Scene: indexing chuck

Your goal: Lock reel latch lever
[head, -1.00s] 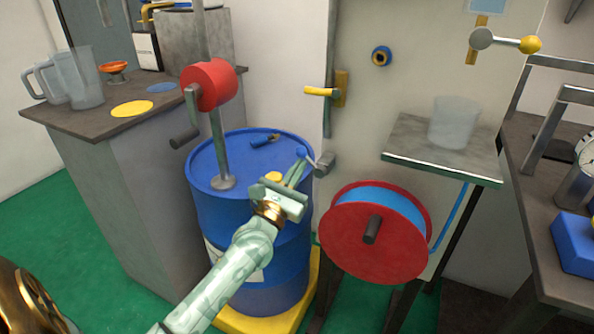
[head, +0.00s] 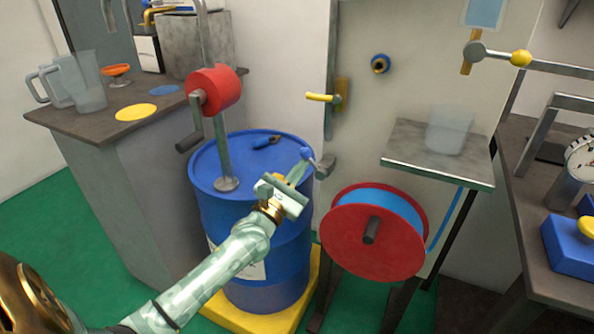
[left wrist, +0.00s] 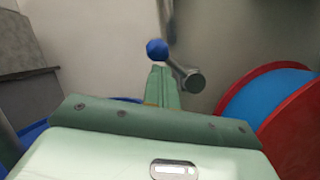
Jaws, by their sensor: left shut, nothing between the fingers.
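The latch lever is a short grey arm with a blue ball knob (head: 306,153) at its upper left end and a grey hub (head: 325,167) at its lower right, just above the red reel (head: 385,247) wound with blue hose. My left gripper (head: 300,170) is shut and empty, its fingertips close to the knob. In the left wrist view the shut fingers (left wrist: 162,72) point up just below the blue knob (left wrist: 157,49), with the hub (left wrist: 193,81) to their right. Whether they touch the lever I cannot tell. My right gripper is not in view.
A blue drum (head: 255,258) stands under my left arm, with a red crank pump (head: 214,90) on it. A steel shelf (head: 437,157) with a clear beaker (head: 449,128) juts out above the reel. A yellow handle (head: 322,98) sticks out from the panel.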

